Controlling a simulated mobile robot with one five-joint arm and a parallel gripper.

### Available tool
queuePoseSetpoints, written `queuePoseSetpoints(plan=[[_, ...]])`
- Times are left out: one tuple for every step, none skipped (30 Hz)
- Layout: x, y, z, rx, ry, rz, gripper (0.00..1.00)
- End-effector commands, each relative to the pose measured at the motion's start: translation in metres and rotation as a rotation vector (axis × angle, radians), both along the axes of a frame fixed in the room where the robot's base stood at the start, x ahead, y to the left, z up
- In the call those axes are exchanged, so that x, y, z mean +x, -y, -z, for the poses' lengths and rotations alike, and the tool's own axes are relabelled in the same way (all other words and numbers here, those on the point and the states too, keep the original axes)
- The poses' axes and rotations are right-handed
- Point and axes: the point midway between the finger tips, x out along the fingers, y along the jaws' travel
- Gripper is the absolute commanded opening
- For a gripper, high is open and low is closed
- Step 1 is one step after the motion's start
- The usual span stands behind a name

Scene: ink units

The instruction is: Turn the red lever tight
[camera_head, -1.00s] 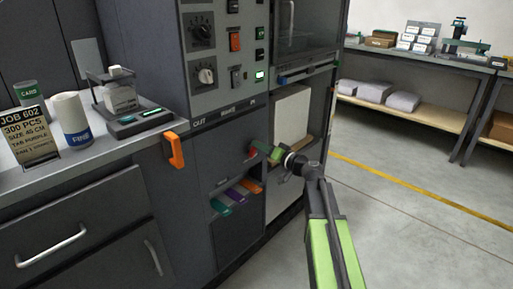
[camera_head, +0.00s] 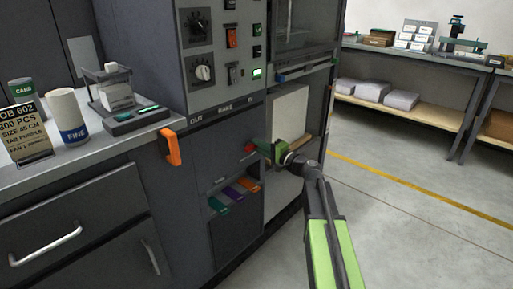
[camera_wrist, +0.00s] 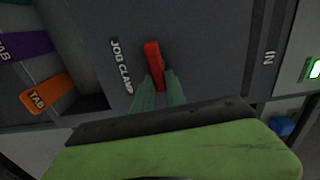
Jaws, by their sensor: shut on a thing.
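The red lever (camera_wrist: 154,60) is a short bar on the dark machine front, beside the words JOB CLAMP in the wrist view. It stands nearly upright in that picture, tilted slightly. My gripper (camera_wrist: 158,82) has its two green fingers on either side of the lever's lower end and is shut on it. In the head view, my gripper (camera_head: 265,149) reaches the machine front from the right, and only a small red part of the lever (camera_head: 250,148) shows past the fingertips. The fingers hide the rest.
Purple (camera_wrist: 28,46) and orange (camera_wrist: 47,94) tabs sit in a recess beside the lever. An orange handle (camera_head: 172,148) sticks out at the counter's corner (camera_head: 150,126). A knob panel (camera_head: 203,72) is above. Open floor (camera_head: 400,225) lies to the right.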

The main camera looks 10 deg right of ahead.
Motion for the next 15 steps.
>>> queuePoseSetpoints(plan=[[-0.0032, -0.0044, 0.0028, 0.006, -0.011, -0.014, 0.00], [-0.0033, -0.0044, 0.0029, 0.014, -0.017, -0.014, 0.00], [-0.0033, -0.0046, 0.0031, 0.023, -0.024, -0.014, 0.00], [-0.0033, -0.0046, 0.0031, 0.029, -0.028, -0.015, 0.00], [-0.0032, -0.0047, 0.0032, 0.034, -0.032, -0.015, 0.00], [-0.0032, -0.0047, 0.0033, 0.040, -0.036, -0.015, 0.00], [-0.0033, -0.0048, 0.0034, 0.045, -0.039, -0.015, 0.00], [-0.0032, -0.0048, 0.0034, 0.048, -0.041, -0.015, 0.00], [-0.0032, -0.0050, 0.0035, 0.050, -0.043, -0.015, 0.00], [-0.0032, -0.0050, 0.0035, 0.053, -0.045, -0.015, 0.00], [-0.0032, -0.0051, 0.0035, 0.054, -0.045, -0.015, 0.00], [-0.0032, -0.0051, 0.0035, 0.055, -0.047, -0.015, 0.00], [-0.0032, -0.0051, 0.0034, 0.055, -0.047, -0.015, 0.00], [-0.0031, -0.0053, 0.0034, 0.056, -0.047, -0.015, 0.00], [-0.0032, -0.0053, 0.0034, 0.056, -0.047, -0.015, 0.00]])
